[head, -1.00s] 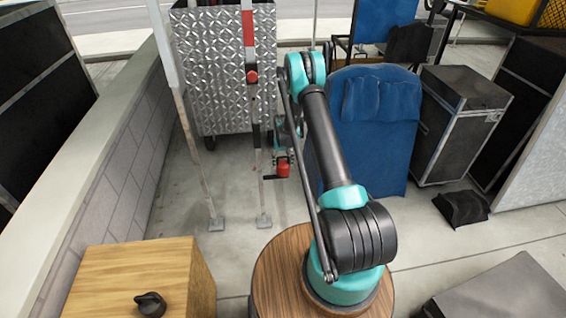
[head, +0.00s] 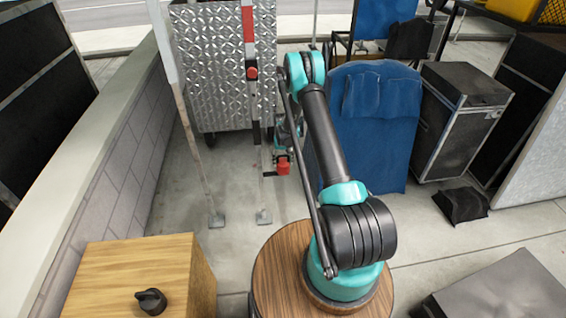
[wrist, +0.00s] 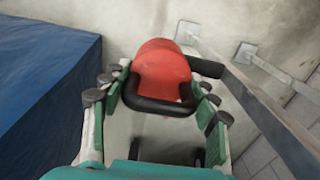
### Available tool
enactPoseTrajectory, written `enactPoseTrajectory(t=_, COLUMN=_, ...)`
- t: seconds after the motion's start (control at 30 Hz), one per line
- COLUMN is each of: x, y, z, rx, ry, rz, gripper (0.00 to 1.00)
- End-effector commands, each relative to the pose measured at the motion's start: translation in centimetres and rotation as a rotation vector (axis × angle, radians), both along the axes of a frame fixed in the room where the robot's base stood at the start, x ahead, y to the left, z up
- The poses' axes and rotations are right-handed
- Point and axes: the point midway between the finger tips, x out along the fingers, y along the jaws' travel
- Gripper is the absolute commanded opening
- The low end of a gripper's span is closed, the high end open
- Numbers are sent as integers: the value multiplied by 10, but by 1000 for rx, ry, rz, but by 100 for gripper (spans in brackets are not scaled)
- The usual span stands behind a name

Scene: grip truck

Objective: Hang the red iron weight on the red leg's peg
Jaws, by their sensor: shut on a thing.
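The red iron weight (head: 283,167) hangs in the air just right of the red-banded leg (head: 249,28). In the wrist view the weight (wrist: 162,70) has a black loop handle, and my gripper (wrist: 160,106) is shut on that handle. My gripper is mostly hidden behind my arm in the head view. The leg is a pale upright post with a red band near its top and a red knob (head: 252,73) below. In the wrist view a post (wrist: 262,112) passes right of the weight, apart from my fingers. I cannot clearly make out the peg.
A second pale leg (head: 194,145) stands to the left, near a low block wall (head: 120,150). A silver metal cart (head: 220,80) is behind the legs. A blue padded object (head: 370,135) stands close right of my arm. Concrete floor below is clear.

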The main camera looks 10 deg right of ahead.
Motion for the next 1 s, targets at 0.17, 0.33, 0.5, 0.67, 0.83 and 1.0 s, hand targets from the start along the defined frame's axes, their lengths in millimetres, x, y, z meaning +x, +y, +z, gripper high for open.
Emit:
enactPoseTrajectory(t=0.17, x=0, y=0, z=-1, rx=0, ry=0, rz=0, gripper=0)
enactPoseTrajectory(t=0.33, x=0, y=0, z=-3, rx=0, ry=0, rz=0, gripper=0)
enactPoseTrajectory(t=0.5, x=0, y=0, z=-5, rx=0, ry=0, rz=0, gripper=0)
enactPoseTrajectory(t=0.67, x=0, y=0, z=-5, rx=0, ry=0, rz=0, gripper=0)
enactPoseTrajectory(t=0.83, x=0, y=0, z=-6, rx=0, ry=0, rz=0, gripper=68)
enactPoseTrajectory(t=1.0, x=0, y=0, z=-6, rx=0, ry=0, rz=0, gripper=83)
